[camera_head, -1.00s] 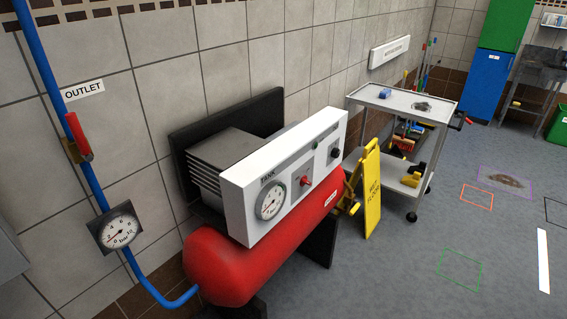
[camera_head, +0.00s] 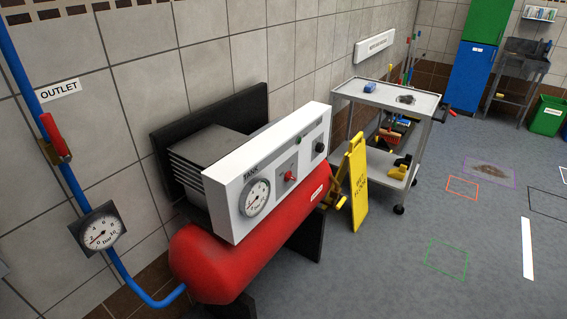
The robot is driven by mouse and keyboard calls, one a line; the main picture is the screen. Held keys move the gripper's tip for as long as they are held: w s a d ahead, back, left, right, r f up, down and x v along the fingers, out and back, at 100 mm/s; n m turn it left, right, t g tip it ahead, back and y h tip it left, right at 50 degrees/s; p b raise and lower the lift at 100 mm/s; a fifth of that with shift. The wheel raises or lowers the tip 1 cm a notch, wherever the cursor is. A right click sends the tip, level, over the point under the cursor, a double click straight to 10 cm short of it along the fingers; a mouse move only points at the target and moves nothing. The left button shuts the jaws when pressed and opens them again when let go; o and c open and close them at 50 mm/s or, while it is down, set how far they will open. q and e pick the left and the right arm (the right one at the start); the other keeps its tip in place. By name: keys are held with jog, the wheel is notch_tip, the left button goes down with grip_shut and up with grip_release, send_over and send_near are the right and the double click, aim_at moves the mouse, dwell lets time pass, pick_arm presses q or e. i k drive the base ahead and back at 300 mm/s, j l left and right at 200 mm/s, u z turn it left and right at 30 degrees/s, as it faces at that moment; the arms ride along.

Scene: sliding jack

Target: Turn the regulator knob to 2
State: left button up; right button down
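A red air compressor tank (camera_head: 222,262) stands by the tiled wall, with a white control panel (camera_head: 236,206) on top. The panel carries a round TANK gauge (camera_head: 256,198), a red switch (camera_head: 289,176) and a black knob (camera_head: 319,147) near its right end, which looks like the regulator knob. Its markings are too small to read. Neither of my grippers is in view.
A red valve lever (camera_head: 55,135) is on the blue pipe (camera_head: 70,182) under the OUTLET sign. A yellow wet-floor sign (camera_head: 355,185) and a grey cart (camera_head: 386,95) stand right of the tank. Open floor (camera_head: 400,270) lies in front, with taped outlines.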

aim_at(320, 148)
jog(key=i+l, duration=0.25)
jog(key=i, duration=0.3)
jog(key=i+l, duration=0.3)
jog(key=i, duration=0.2)
